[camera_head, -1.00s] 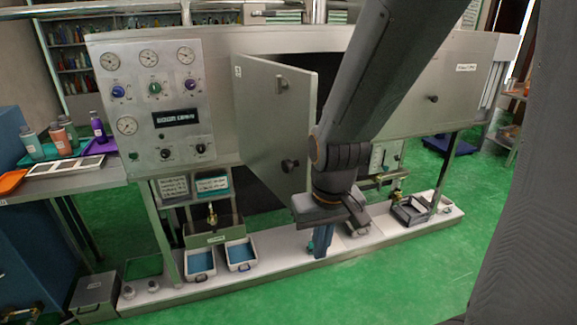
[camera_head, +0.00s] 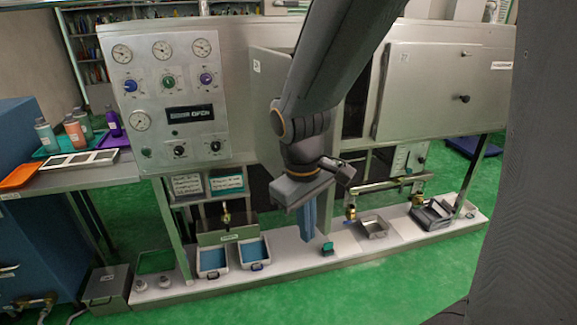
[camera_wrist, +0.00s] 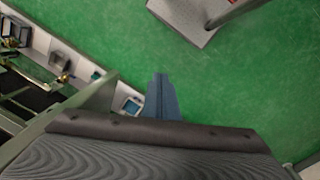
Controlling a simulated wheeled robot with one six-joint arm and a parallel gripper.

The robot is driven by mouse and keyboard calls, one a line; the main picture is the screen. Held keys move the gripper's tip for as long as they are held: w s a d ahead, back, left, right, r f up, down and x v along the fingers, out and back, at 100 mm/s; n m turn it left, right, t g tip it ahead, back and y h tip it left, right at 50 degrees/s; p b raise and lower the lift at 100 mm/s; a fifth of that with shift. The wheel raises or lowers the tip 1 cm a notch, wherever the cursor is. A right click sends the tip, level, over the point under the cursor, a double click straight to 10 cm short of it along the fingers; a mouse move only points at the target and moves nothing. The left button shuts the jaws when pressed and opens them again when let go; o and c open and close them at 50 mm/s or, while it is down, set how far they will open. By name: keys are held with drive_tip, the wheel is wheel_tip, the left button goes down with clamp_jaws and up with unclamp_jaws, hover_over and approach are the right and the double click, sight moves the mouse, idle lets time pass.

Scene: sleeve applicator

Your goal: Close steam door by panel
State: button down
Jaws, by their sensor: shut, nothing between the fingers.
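The steam door is a grey metal panel (camera_head: 268,95) at the middle of the machine. It stands open, and my arm covers much of it, including its knob. A dark strip of the opening (camera_head: 353,115) shows to the right of my arm. My gripper (camera_head: 308,238) points down in front of the machine, below the door's lower edge in the head view. Its blue fingers are together and empty. In the wrist view my gripper (camera_wrist: 160,78) is over green floor, and the door cannot be made out there.
A gauge panel (camera_head: 170,75) is at left. A closed grey door with a black knob (camera_head: 463,98) is at right. The low white shelf (camera_head: 185,292) carries blue-filled trays (camera_head: 212,258) and a metal tray (camera_head: 373,229). Green floor (camera_head: 350,290) in front is clear.

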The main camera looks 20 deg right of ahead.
drive_tip(key=w+a+r+n+t+h, duration=0.1)
drive_tip(key=w+a+r+n+h, duration=0.3)
drive_tip(key=r+n, duration=0.4)
drive_tip(key=w+a+r+n+t+h, duration=0.1)
drive_tip(key=w+a+r+n+h, duration=0.25)
drive_tip(key=a+r+n, duration=0.45)
drive_tip(key=w+d+f+p, duration=0.2)
drive_tip(key=d+f+p, duration=0.2)
drive_tip(key=d, duration=0.8)
wheel_tip(320, 180, down, 2)
drive_tip(key=shift+f+p, duration=0.25)
drive_tip(key=shift+p, duration=0.1)
